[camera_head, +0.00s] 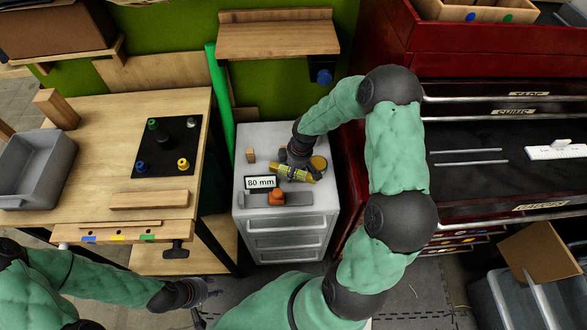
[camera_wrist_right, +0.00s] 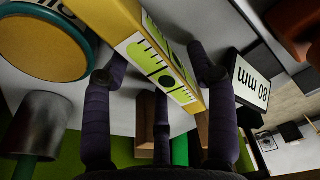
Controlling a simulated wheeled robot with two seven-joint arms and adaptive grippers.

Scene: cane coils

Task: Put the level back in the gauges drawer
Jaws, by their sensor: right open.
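The yellow level (camera_head: 291,172) lies on top of the grey cabinet. In the right wrist view the level (camera_wrist_right: 150,45) shows a green vial window. My right gripper (camera_head: 297,158) is over the level with its fingers open. In the wrist view its fingertips (camera_wrist_right: 158,75) are spread to both sides of the level; I cannot tell if they touch it. A drawer (camera_head: 470,185) with a dark lining stands open in the red chest at the right; its front label is hard to read. My left gripper (camera_head: 192,293) is low, away from the level; its fingers are unclear.
A wooden bench (camera_head: 90,160) stands left.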

